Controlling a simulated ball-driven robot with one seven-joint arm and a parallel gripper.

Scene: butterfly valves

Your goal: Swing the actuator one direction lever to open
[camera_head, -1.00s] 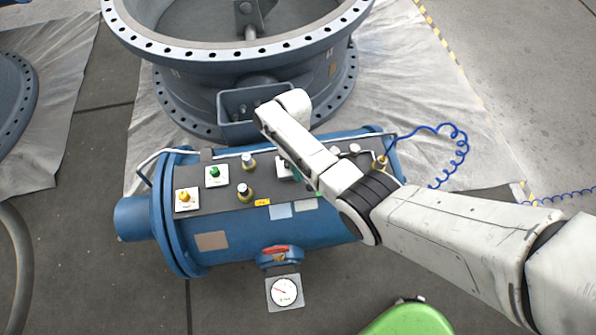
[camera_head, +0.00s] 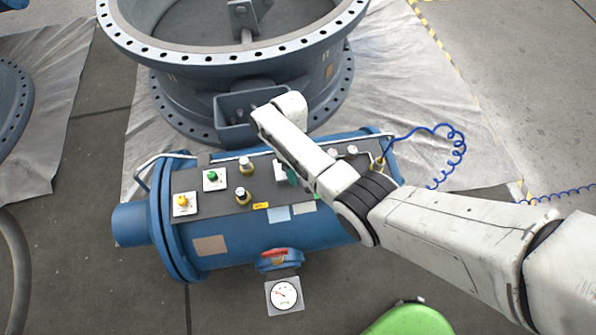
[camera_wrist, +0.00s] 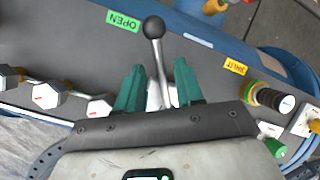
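In the wrist view the direction lever, a metal stem with a dark ball knob (camera_wrist: 154,27), rises from the grey panel between the two green fingers of my gripper (camera_wrist: 159,68). The fingers are apart, with a gap visible on each side of the stem. A green OPEN label (camera_wrist: 123,20) lies left of the knob and a yellow SHUT label (camera_wrist: 235,66) lies to the right. In the head view the actuator is a blue cylinder (camera_head: 235,258) with a grey top panel. My arm hides the lever there; only a bit of green finger (camera_head: 292,177) shows.
A yellow button (camera_head: 182,201), a green button (camera_head: 211,176) and brass-based fittings (camera_head: 246,166) stand on the panel's left. Hexagonal fittings (camera_wrist: 46,95) lie left of my gripper. A large flanged valve (camera_head: 235,95) stands behind. A blue coiled hose (camera_head: 452,150) is at the right.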

